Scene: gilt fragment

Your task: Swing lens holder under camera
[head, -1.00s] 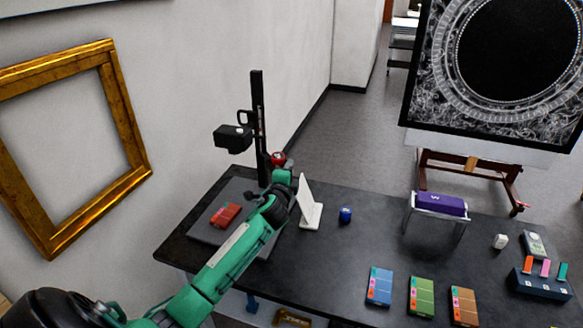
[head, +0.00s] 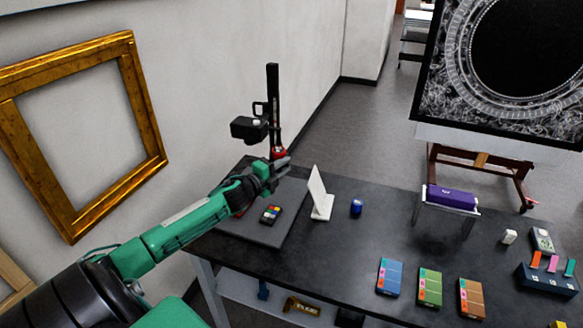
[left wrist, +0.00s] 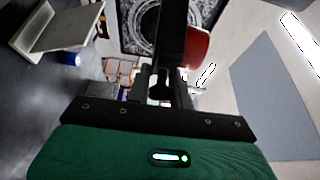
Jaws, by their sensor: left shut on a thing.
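A black camera (head: 249,129) sits on a tall black upright (head: 272,100) at the back left of the table. A red round part (head: 279,153), seemingly the lens holder, is low on the upright, right of and below the camera. My left gripper (head: 277,165) is at this red part and is shut on it; the fingers and the arm partly hide the grip. In the left wrist view, the red part (left wrist: 197,48) shows just beyond the fingers (left wrist: 160,85). My right gripper is not in view.
Under my left arm lie a grey base board (head: 278,230) and a colour chart (head: 270,214). A white tilted panel (head: 319,194) and a blue jar (head: 356,207) stand close by on the right. A gilt frame (head: 150,110) hangs on the left wall.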

